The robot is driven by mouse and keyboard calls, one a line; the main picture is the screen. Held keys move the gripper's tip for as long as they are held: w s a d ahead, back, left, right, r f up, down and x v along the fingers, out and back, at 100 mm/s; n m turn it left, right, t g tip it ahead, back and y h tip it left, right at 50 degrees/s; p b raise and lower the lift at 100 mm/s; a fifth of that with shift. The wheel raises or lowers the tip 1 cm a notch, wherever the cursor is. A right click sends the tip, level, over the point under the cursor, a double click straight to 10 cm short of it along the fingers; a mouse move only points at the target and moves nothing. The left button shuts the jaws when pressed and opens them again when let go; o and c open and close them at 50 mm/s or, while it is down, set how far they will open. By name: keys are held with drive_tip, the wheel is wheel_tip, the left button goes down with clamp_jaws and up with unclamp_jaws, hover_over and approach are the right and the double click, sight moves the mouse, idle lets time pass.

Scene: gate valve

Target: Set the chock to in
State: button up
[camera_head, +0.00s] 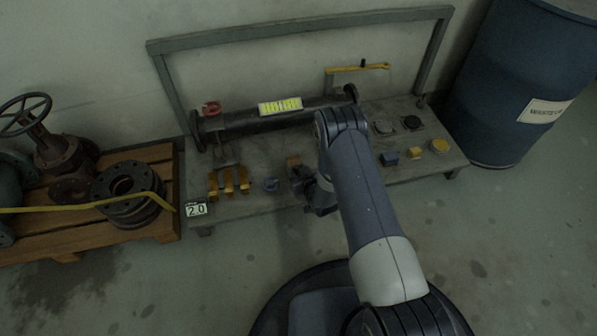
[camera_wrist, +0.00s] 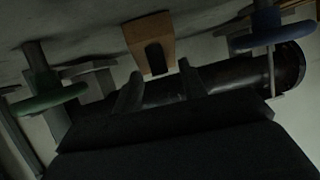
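A tan, wood-coloured block with a dark slot, which looks like the chock (camera_wrist: 150,43), shows at the top middle of the wrist view. In the head view my gripper (camera_head: 317,203) is dark, at the bench's front edge, and partly hidden by my arm.
A dark pipe (camera_head: 250,123) lies along the back of the bench (camera_head: 330,163). Blue (camera_wrist: 268,30) and green (camera_wrist: 48,97) round handles flank the block. A blue drum (camera_head: 510,80) is beside the bench.

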drive_tip(key=shift+c, duration=0.3)
clamp_jaws()
idle(0.3)
